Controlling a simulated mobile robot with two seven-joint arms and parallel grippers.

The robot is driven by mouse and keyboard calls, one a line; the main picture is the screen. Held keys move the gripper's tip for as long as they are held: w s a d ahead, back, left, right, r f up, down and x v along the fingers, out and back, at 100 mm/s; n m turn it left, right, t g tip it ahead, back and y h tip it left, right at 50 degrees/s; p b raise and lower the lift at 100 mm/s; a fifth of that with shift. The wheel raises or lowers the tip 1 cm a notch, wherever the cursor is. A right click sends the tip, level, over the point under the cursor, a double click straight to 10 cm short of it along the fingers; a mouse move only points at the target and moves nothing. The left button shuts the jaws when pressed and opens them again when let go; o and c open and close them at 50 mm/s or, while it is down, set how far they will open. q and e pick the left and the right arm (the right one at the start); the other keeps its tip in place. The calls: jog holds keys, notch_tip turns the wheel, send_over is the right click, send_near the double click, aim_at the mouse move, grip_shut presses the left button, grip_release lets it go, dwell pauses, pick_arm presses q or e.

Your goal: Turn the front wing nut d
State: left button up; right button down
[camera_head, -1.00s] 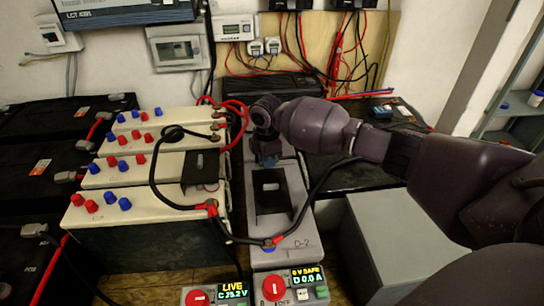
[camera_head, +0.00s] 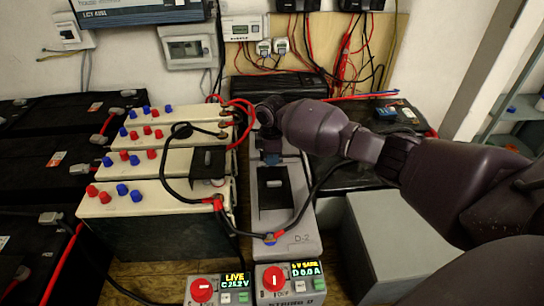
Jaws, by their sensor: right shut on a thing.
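The grey battery D-2 (camera_head: 300,215) stands in the middle, with a black plate on its top. The front wing nut is too small to make out clearly there. My right gripper (camera_head: 270,157) points down at the rear part of the D-2 battery, well behind the front terminal. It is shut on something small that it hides. My left gripper is not in view.
Cream batteries (camera_head: 125,191) with red and blue caps stand to the left. Black cable (camera_head: 308,203) arches over D-2's right side. In front are switch boxes, C (camera_head: 203,290) reading LIVE and D (camera_head: 272,280) reading 0.0 A. A grey box (camera_head: 385,235) is at right.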

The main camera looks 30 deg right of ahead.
jog(key=c, duration=1.4)
grip_release()
jog(key=shift+a+f, duration=0.1)
jog(key=shift+c, duration=0.2)
jog(key=shift+r, duration=0.45)
notch_tip(320, 180, up, 8)
jog(key=shift+r+p, duration=0.2)
jog(key=shift+p, duration=1)
jog(key=shift+r, duration=0.75)
